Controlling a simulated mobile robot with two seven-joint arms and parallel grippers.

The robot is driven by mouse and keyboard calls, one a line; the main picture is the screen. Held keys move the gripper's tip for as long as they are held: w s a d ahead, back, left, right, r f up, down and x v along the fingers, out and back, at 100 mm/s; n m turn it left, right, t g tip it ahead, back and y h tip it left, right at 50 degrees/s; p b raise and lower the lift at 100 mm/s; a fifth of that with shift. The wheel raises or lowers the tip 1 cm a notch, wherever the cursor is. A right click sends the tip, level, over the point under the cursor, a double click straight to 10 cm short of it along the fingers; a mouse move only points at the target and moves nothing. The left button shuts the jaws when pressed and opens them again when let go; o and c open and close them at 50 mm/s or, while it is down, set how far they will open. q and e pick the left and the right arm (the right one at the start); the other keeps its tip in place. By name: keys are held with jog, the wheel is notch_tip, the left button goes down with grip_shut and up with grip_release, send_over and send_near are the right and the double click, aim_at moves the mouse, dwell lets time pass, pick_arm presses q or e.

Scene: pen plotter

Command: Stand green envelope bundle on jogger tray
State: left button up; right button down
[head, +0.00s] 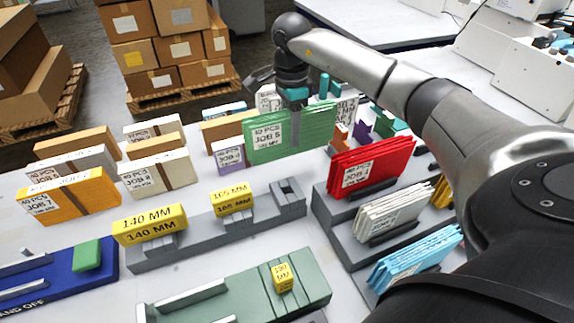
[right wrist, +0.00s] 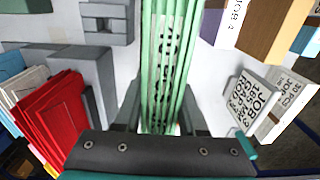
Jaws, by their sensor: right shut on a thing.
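The green envelope bundle (head: 310,128), with a white JOB 5 label, is upright at the back middle of the table in the head view. My right gripper (head: 296,112) comes down on it from above and is shut on it. In the right wrist view the green bundle (right wrist: 150,60) runs between the two fingers of my right gripper (right wrist: 160,118). My left gripper is not in view.
A grey stepped rack (head: 345,228) at right holds red (head: 372,165), white (head: 393,212) and light blue bundles. A grey bar (head: 200,237) with yellow 140 MM and 165 MM blocks crosses the middle. Several labelled bundles stand at left. A blue tray (head: 70,275) lies front left.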

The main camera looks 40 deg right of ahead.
aim_at(290, 148)
notch_tip(290, 148, down, 5)
jog(key=shift+r+b, duration=0.1)
jog(key=shift+b, duration=0.25)
jog(key=shift+f, duration=0.45)
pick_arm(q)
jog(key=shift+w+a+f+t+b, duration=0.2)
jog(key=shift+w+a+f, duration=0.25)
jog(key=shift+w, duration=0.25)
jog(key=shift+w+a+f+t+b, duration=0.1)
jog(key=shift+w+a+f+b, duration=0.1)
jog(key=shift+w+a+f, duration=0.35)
pick_arm(e)
jog(key=shift+f, duration=1.8)
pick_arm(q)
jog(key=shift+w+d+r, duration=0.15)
pick_arm(e)
jog(key=shift+f, duration=0.1)
jog(key=c, duration=0.9)
grip_release()
jog(key=shift+f, duration=0.1)
jog(key=o, duration=0.4)
